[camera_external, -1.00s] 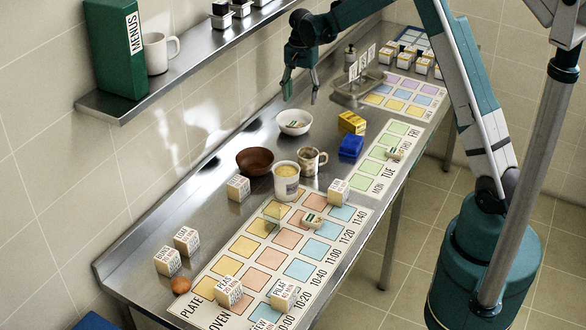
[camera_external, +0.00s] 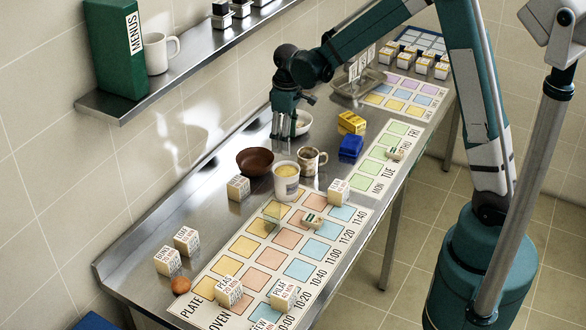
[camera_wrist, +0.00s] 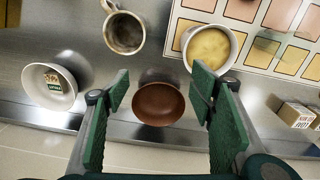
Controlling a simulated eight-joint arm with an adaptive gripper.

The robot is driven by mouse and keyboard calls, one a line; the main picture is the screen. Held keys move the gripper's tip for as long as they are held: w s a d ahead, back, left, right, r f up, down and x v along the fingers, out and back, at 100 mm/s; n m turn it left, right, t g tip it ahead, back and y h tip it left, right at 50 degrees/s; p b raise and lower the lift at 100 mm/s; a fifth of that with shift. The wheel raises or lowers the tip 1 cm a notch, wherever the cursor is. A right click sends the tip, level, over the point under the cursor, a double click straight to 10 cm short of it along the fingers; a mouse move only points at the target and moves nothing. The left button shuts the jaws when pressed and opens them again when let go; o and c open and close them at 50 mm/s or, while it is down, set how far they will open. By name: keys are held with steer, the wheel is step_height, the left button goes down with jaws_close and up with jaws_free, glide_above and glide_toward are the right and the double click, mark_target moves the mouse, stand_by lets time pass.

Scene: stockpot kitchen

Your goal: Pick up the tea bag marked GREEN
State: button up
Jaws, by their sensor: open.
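A small tea bag with a green label (camera_wrist: 54,85) lies in the white bowl (camera_wrist: 33,92) at the left of the wrist view; its lettering is too small to read surely. In the external view my gripper (camera_external: 284,135) hides part of this bowl (camera_external: 304,122). Two other small packets with green marks lie on the mats, one on the near chart (camera_external: 313,219) and one on the weekday chart (camera_external: 396,153). My gripper (camera_wrist: 160,90) points down, open and empty. Between its fingers the wrist view shows the brown bowl (camera_wrist: 160,104), with the white bowl outside the left finger.
A patterned mug (camera_external: 312,161) and a tub with yellow contents (camera_external: 286,180) stand close to the bowls. Yellow (camera_external: 351,122) and blue (camera_external: 351,145) boxes stand to the right. A wall shelf (camera_external: 200,60) with a green binder and white mug is at left.

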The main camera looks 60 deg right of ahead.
steer(key=s+a+f+n+b, duration=0.2)
steer(key=s+a+n, duration=0.8)
steer(key=a+n, duration=0.15)
steer(key=n+b, duration=0.3)
steer(key=n, duration=0.3)
glide_above(311, 221)
steer(key=shift+m, duration=0.25)
steer(key=f, duration=0.4)
steer(key=shift+w+d, duration=0.1)
steer(key=shift+w, duration=0.1)
steer(key=shift+f, duration=1.3)
steer(key=shift+f, duration=0.1)
steer(key=shift+s+f+b, duration=0.15)
steer(key=shift+f+b, duration=0.2)
steer(key=shift+f, duration=2.15)
